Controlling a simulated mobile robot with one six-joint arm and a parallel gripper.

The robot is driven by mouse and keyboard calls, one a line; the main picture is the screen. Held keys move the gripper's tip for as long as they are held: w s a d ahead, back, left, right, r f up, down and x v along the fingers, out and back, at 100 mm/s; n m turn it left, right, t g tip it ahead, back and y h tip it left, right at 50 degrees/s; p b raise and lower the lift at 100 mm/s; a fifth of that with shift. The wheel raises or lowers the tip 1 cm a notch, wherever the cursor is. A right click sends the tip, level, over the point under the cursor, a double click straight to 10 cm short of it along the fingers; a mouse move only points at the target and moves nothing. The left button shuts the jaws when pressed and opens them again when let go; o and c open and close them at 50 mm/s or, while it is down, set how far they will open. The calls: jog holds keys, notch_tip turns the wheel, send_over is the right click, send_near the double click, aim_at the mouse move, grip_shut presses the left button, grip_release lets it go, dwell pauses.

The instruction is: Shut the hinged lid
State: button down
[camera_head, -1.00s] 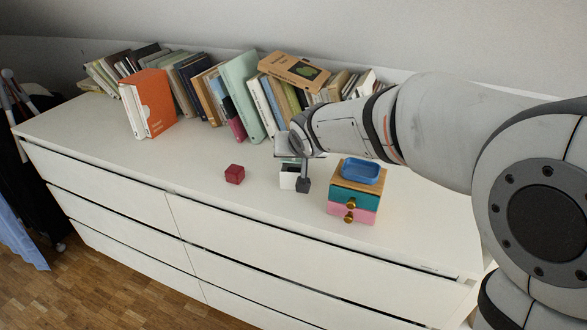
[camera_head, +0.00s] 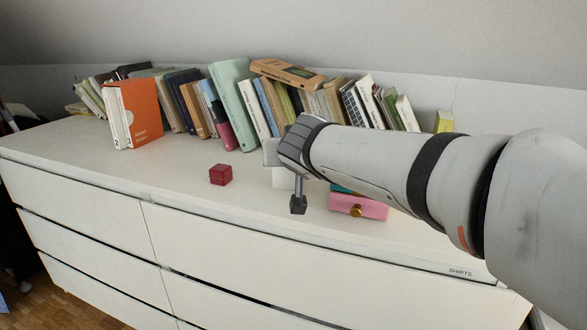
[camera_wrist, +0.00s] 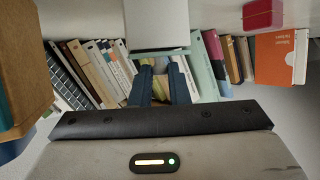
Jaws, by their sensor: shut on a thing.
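A small white box (camera_head: 283,179) stands on the dresser top, largely hidden behind my wrist. Its pale grey hinged lid (camera_head: 270,152) shows as an upright panel at its left rear; the exact lid angle is hard to tell. In the wrist view, the grey lid panel (camera_wrist: 157,30) is at the top centre, its edge at my fingertips. My gripper (camera_wrist: 160,76) has two dark fingers, slightly apart, shut on the lid's edge; the contact itself is partly hidden. A dark grey post with a blocky end (camera_head: 298,203) hangs below my wrist, in front of the box.
A red cube (camera_head: 221,175) lies left of the box. A small drawer cabinet with a pink front (camera_head: 345,205) stands to the right, its top hidden by my arm. Books (camera_head: 235,105) line the back. The dresser top (camera_head: 110,175) is clear at front left.

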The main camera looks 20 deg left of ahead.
jog(key=shift+s+f+t+b, duration=0.1)
jog(key=shift+f+t+b, duration=0.25)
jog(key=shift+b, duration=0.6)
jog(key=c, duration=1.4)
grip_release()
jog(key=shift+r, duration=0.1)
jog(key=shift+o, duration=0.2)
jog(key=shift+s, duration=0.1)
jog(key=p+v, duration=0.1)
jog(key=v, duration=0.6)
jog(key=shift+s+d, duration=0.25)
jog(key=shift+s, duration=0.1)
